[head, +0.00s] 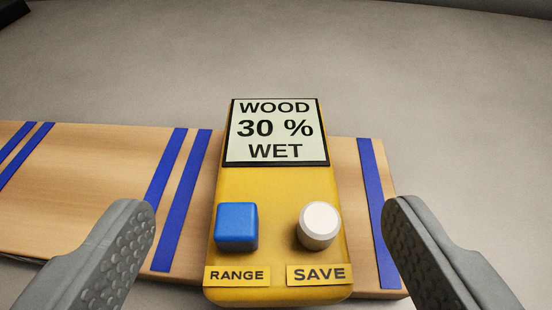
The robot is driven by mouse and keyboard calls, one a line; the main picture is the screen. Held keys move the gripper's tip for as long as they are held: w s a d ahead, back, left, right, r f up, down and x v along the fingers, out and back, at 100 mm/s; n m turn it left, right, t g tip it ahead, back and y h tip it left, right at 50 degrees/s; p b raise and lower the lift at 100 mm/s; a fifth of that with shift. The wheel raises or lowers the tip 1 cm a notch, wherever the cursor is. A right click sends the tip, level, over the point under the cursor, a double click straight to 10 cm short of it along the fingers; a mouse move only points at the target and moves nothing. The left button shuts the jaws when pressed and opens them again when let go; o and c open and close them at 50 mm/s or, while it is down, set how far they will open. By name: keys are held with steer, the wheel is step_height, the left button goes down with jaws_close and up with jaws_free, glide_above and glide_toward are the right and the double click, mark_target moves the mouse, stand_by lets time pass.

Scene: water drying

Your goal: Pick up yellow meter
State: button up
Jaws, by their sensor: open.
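The yellow meter (274,185) lies in the middle of the head view, its face toward me. Its screen (276,131) reads "WOOD 30 % WET". Below the screen are a blue square button (237,227) above a "RANGE" label and a white round knob (319,225) above a "SAVE" label. My gripper (268,228) is open, with one grey finger on each side of the meter's lower part. There is a visible gap between each finger and the meter. The meter's underside is hidden.
A light wooden board (90,190) with blue stripes lies behind or under the meter, reaching to the left edge of the view. Its right end is near my right finger. The grey surface (270,50) beyond is clear. A dark object (12,10) shows at the top left corner.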

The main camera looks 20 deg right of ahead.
mark_target(277, 174)
steer(key=shift+x, duration=2.55)
steer(key=shift+d, duration=0.15)
steer(key=c, duration=1.2)
steer(key=shift+c, duration=0.2)
steer(key=shift+r, duration=0.1)
